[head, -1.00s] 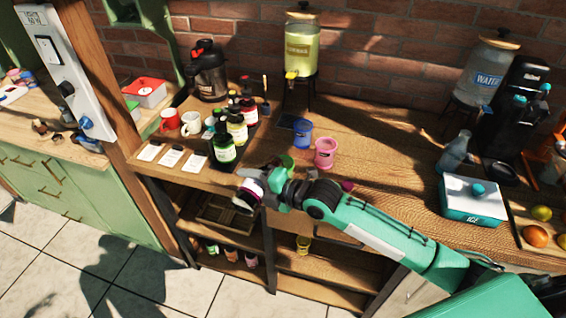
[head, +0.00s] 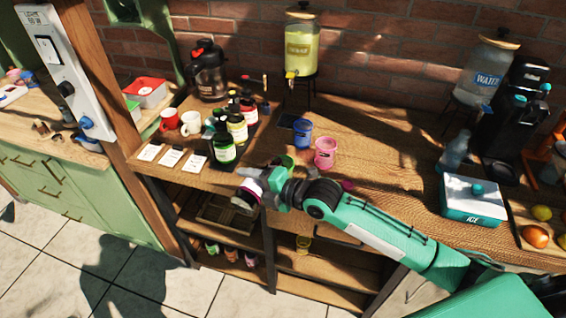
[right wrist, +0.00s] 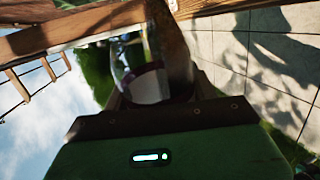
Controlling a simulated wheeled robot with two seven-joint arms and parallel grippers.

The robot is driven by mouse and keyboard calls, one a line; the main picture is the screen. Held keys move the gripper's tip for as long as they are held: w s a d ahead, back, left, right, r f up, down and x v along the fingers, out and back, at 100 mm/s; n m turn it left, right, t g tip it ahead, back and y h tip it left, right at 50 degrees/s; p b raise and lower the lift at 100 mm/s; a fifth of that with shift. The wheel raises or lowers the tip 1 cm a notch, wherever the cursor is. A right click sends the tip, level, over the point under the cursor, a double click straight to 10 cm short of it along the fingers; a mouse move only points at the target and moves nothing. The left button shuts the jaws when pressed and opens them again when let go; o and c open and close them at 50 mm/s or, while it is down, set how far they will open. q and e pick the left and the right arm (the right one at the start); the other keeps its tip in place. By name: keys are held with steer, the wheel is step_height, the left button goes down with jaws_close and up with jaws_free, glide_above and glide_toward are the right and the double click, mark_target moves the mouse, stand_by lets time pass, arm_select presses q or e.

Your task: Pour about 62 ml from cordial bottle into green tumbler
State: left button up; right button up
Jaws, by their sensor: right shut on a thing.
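My right gripper (head: 268,190) is shut on the cordial bottle (head: 245,195), which is tipped over, with its dark round end and a pale band showing at the table's front edge. In the right wrist view the bottle (right wrist: 147,88) shows as clear, dark-tinted glass with a pale label between the fingers. The green tumbler (head: 287,161) stands on the table just behind the gripper and is partly hidden by it. The bottle's mouth and any stream of liquid are hidden from me. My left gripper is not in view.
A blue tumbler (head: 302,133) and a pink tumbler (head: 325,152) stand close behind the green one. Several bottles (head: 224,150) stand to the left, near two mugs (head: 190,123). An ice box (head: 473,202) is at the right. The wooden table (head: 390,150) is clear between.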

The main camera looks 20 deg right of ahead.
step_height(320, 180, down, 5)
steer(key=n+b, duration=0.2)
steer(key=n+t+h+b, duration=0.1)
steer(key=n+b, duration=0.1)
steer(key=shift+w+d+r+t, duration=0.1)
steer(key=shift+d+r+t, duration=0.05)
steer(key=shift+t, duration=0.15)
steer(key=shift+w+r+n, duration=0.1)
steer(key=shift+n, duration=0.2)
stand_by(1.4)
steer(key=w+d+n, duration=0.1)
steer(key=r+n+t, duration=0.1)
steer(key=n, duration=0.1)
steer(key=shift+w+d+r+h, duration=0.1)
steer(key=shift+w+d+h, duration=0.25)
steer(key=shift+h, duration=0.05)
steer(key=n+t+b, duration=0.1)
steer(key=n, duration=0.2)
steer(key=shift+r+n, duration=0.1)
steer(key=shift+n, duration=0.2)
steer(key=shift+w+d+n+t+b, duration=0.15)
steer(key=shift+n+t+b, duration=0.3)
steer(key=shift+n, duration=0.45)
steer(key=shift+w+d+n+t+b, duration=0.15)
steer(key=shift+n+t+b, duration=0.1)
steer(key=shift+n+b, duration=0.5)
